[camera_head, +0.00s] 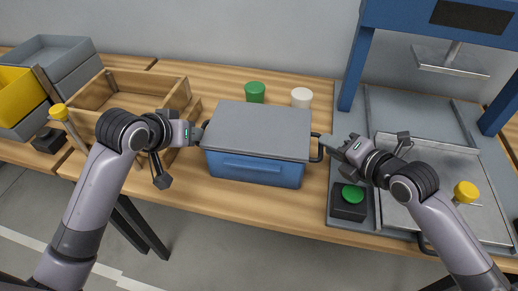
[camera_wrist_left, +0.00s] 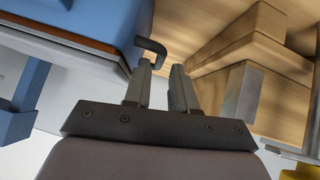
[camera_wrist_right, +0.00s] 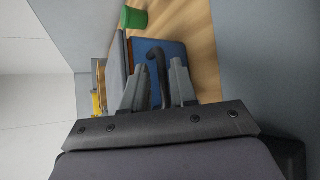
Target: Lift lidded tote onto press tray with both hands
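The blue tote (camera_head: 257,170) with a flat grey lid (camera_head: 258,130) stands on the wooden table, with a dark handle at each end. My left gripper (camera_head: 198,134) is open at its left end; in the left wrist view the handle (camera_wrist_left: 151,47) lies just beyond the fingertips, nearer the left finger. My right gripper (camera_head: 331,147) is open at the right end; in the right wrist view the handle (camera_wrist_right: 157,72) shows between its parted fingers. Contact is unclear. The grey press tray (camera_head: 450,195) lies at the right, partly hidden by my right arm.
A blue press frame (camera_head: 354,65) with a raised plate (camera_head: 450,62) stands over the tray side. A green button box (camera_head: 349,203) sits at the front. Green (camera_head: 255,91) and white (camera_head: 301,97) cups stand behind the tote. A wooden box (camera_head: 120,90) and bins (camera_head: 52,58) are left.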

